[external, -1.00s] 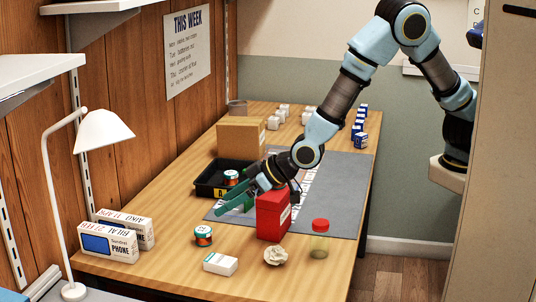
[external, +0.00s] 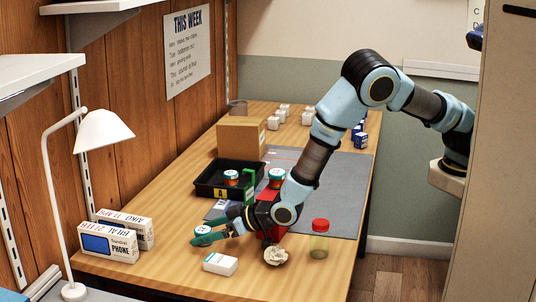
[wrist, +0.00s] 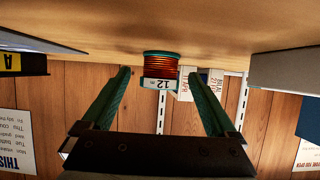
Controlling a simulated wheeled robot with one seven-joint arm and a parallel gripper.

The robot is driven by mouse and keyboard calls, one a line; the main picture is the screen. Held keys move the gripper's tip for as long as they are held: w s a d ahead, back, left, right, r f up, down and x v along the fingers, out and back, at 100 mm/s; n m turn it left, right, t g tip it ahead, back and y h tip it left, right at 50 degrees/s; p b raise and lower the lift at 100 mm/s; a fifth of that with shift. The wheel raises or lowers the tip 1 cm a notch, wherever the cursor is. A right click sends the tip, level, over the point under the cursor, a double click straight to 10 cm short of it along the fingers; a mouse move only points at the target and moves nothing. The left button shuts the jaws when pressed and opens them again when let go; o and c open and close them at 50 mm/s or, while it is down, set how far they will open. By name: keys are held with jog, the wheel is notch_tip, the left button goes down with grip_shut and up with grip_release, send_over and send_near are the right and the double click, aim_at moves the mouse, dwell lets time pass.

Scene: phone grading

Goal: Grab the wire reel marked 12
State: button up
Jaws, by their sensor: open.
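The wire reel marked 12 (wrist: 160,66) has copper-coloured wire, teal rims and a white label. It stands on the wooden table and appears upside down in the wrist view. In the external view the reel (external: 201,230) is partly hidden by my gripper (external: 206,236). My gripper (wrist: 157,74) is open and low over the table. Its two green fingers point at the reel, one on each side, with the reel at or just past the fingertips. I see no contact.
Another reel (external: 231,176) sits in the black tray (external: 205,190) marked A, and one (external: 276,174) shows behind the red box (external: 278,215). A white carton (external: 220,264), crumpled paper (external: 276,256) and a red-lidded jar (external: 320,240) stand near. Phone boxes (external: 110,243) are left.

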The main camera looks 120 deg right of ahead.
jog(key=shift+w+d+f, duration=0.3)
jog(key=shift+w+d, duration=0.1)
jog(key=shift+w, duration=0.05)
jog(key=shift+c, duration=0.3)
jog(key=c, duration=1.4)
